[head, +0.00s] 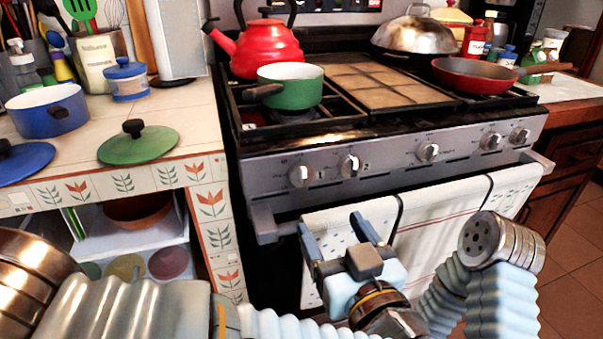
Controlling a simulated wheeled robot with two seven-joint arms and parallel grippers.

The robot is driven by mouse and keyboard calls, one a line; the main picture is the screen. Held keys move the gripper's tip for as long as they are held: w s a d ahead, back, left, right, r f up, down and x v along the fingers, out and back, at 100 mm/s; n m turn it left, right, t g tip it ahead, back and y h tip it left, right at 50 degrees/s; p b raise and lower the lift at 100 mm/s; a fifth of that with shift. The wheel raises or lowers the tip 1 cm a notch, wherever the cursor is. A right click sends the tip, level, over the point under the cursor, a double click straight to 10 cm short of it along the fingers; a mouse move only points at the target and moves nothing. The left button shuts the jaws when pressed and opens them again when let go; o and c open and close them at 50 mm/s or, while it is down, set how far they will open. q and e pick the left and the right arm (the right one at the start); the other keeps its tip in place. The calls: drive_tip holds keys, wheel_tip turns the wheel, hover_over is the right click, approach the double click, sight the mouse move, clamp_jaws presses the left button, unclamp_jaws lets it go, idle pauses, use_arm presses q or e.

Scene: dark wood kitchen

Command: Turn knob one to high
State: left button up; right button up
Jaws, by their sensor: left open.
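A row of several round silver knobs runs along the stove's grey front panel. The leftmost knob (301,176) and the second knob (349,166) sit close together on the left. A middle knob (428,152) and two right knobs (490,141) (519,136) follow. The panel marks are too small to read, so I cannot tell which is numbered one or their exact settings. My left gripper (330,222) is open and empty, its two blue fingers pointing up below the two left knobs, apart from them. My right gripper is not in view.
The stove's handle bar (263,222) with hanging towels (430,227) lies below the panel, behind my left gripper. A red kettle (262,48), green pot (291,88) and red pan (474,76) stand on the stove. A tiled counter (190,110) is left.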

sight(303, 181)
use_arm(q)
drive_tip(key=p+x, duration=0.1)
drive_tip(key=x, duration=1.2)
drive_tip(key=shift+s, duration=0.1)
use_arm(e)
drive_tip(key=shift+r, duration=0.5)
use_arm(q)
drive_tip(key=c, duration=1)
drive_tip(key=shift+a+f+n+b, duration=0.1)
drive_tip(key=shift+f+n+b, duration=0.15)
drive_tip(key=shift+n+b, duration=1.25)
drive_tip(key=shift+c, duration=0.2)
drive_tip(key=n+b, duration=0.2)
drive_tip(key=n, duration=0.1)
drive_tip(key=shift+b, duration=0.35)
drive_tip(key=shift+r+n+b, duration=0.1)
drive_tip(key=shift+n+b, duration=1.05)
drive_tip(key=shift+n, duration=0.35)
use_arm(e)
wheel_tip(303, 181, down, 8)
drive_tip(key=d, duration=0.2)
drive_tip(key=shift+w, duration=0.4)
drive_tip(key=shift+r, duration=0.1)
